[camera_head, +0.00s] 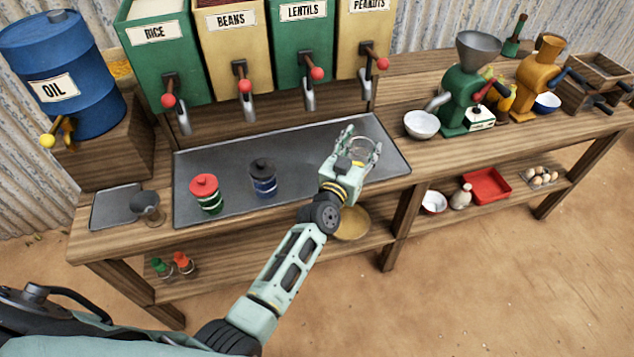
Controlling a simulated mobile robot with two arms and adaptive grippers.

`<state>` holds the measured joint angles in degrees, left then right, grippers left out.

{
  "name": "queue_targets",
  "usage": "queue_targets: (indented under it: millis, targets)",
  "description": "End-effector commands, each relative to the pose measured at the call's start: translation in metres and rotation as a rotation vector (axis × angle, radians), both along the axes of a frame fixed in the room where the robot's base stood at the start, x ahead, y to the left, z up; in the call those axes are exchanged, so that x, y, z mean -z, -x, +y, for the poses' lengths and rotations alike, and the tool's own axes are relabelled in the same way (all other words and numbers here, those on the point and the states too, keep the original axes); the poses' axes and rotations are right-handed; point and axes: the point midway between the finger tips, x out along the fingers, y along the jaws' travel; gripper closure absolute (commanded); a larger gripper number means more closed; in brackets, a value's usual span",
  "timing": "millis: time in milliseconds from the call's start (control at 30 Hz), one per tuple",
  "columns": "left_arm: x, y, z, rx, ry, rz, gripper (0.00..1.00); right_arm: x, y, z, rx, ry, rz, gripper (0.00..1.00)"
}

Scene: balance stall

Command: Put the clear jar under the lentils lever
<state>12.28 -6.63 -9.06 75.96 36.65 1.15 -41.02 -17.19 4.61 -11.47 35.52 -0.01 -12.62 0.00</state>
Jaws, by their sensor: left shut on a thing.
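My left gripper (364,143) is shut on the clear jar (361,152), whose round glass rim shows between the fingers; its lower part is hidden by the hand. The gripper and jar are over the right part of the grey metal tray (225,160). I cannot tell whether the jar touches the tray. The green lentils bin (303,40) has a red-knobbed lever (317,73) and a grey spout (308,97). The jar is right of that spout and nearer to me, below the peanuts spout (367,90). My right gripper is not in view.
A white bowl (421,124) and a green grinder (463,100) stand right of the tray. The tray below the lentils spout is clear.

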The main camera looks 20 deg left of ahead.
Motion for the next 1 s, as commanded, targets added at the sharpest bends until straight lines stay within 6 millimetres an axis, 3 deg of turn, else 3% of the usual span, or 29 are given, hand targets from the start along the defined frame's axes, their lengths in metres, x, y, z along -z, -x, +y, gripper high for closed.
queue_targets:
  millis: [333, 467, 800, 1000]
  targets:
    - [-0.002, -0.004, -0.001, 0.002, -0.002, -0.001, 0.86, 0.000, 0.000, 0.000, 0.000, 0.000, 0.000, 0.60]
    - [0.007, -0.004, 0.007, 0.000, -0.004, -0.002, 0.86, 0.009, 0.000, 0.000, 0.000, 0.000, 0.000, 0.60]
    - [0.054, 0.000, 0.077, 0.001, -0.006, -0.002, 0.86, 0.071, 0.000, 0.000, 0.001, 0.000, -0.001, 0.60]
    - [0.068, 0.002, 0.107, 0.002, -0.004, -0.002, 0.86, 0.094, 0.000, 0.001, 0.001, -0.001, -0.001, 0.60]
